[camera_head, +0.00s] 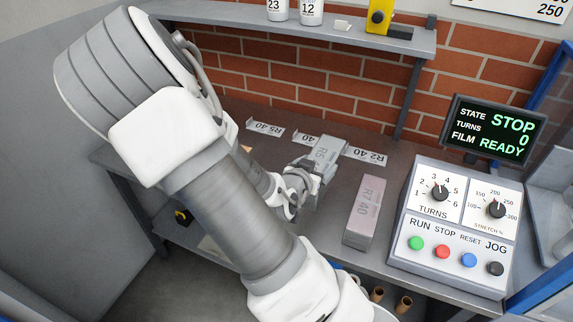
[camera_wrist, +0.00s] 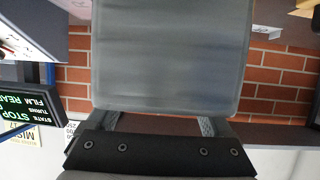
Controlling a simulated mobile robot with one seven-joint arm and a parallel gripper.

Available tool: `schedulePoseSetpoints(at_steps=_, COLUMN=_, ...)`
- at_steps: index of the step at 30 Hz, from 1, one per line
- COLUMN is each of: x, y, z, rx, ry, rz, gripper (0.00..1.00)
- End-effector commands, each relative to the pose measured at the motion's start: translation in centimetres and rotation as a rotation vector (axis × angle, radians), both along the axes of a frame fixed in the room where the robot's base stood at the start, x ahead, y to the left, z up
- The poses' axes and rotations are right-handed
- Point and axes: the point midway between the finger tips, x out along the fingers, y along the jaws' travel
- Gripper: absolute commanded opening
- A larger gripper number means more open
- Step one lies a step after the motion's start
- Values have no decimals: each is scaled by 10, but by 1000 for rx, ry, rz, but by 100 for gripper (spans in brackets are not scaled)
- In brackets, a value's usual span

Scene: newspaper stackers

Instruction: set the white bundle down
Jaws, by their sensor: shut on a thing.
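The white bundle looks pale grey here. It is a block with a marking that seems to read R6 (camera_head: 323,153), near the middle of the table. My gripper (camera_head: 318,175) is shut on it, with my arm reaching in from the left front. In the wrist view the bundle (camera_wrist: 170,55) fills the upper middle as a plain grey face, with a finger of my gripper (camera_wrist: 160,122) at each lower side. The bundle's underside is hidden, so I cannot tell whether it touches the table (camera_head: 400,165).
A pinkish bundle marked R7 40 (camera_head: 363,212) lies to the right of my gripper. Flat labels R5 40 (camera_head: 265,128) and R2 40 (camera_head: 365,155) lie behind. A control panel (camera_head: 455,225) and a display (camera_head: 497,132) stand at the right. A shelf (camera_head: 350,38) hangs above.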

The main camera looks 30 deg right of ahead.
Motion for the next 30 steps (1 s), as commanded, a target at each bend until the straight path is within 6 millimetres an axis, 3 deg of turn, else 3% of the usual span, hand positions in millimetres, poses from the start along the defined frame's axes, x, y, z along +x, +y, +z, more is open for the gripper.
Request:
schedulePoseSetpoints(at_steps=4, x=9, y=11, z=8, rx=4, ry=-6, rz=46, gripper=0)
schedulePoseSetpoints(at_steps=7, x=24, y=30, z=14, rx=10, ry=-5, rz=112, gripper=0)
schedulePoseSetpoints(at_steps=18, x=80, y=136, z=53, rx=17, ry=-2, rz=443, gripper=0)
schedulePoseSetpoints(at_steps=24, x=94, y=181, z=72, rx=7, ry=-5, rz=582, gripper=0)
schedulePoseSetpoints(at_steps=30, x=98, y=204, z=82, rx=-1, ry=-7, rz=650, gripper=0)
